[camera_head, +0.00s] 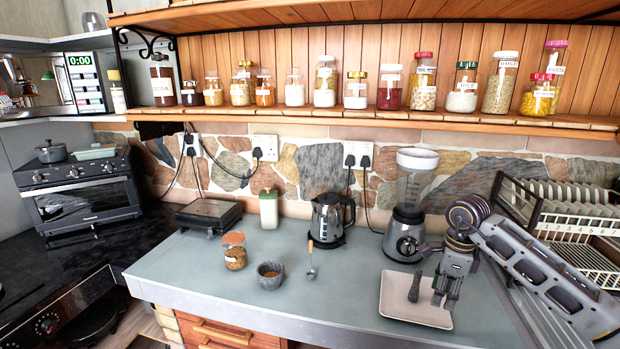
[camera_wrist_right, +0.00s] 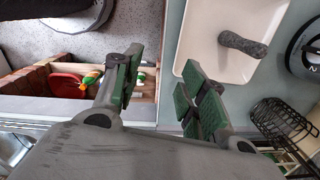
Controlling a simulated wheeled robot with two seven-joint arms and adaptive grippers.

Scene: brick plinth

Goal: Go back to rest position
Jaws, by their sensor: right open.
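My right arm (camera_head: 545,275) reaches in from the right edge of the head view. Its gripper (camera_head: 445,302) is over the right part of a white rectangular tray (camera_head: 395,312) on the counter. In the right wrist view the two green-padded fingers of this gripper (camera_wrist_right: 163,85) are spread apart with nothing between them. A dark grey pestle lies on the tray, left of the gripper in the head view; it also shows in the right wrist view (camera_wrist_right: 243,44), apart from the fingers. My left gripper is not in view.
On the counter (camera_head: 330,305) stand a small stone bowl (camera_head: 270,276), a spice jar (camera_head: 235,257), a kettle (camera_head: 328,222) and a blender (camera_head: 404,240). A dish rack (camera_head: 575,215) stands behind my right arm. A shelf (camera_head: 400,118) with several jars runs above.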

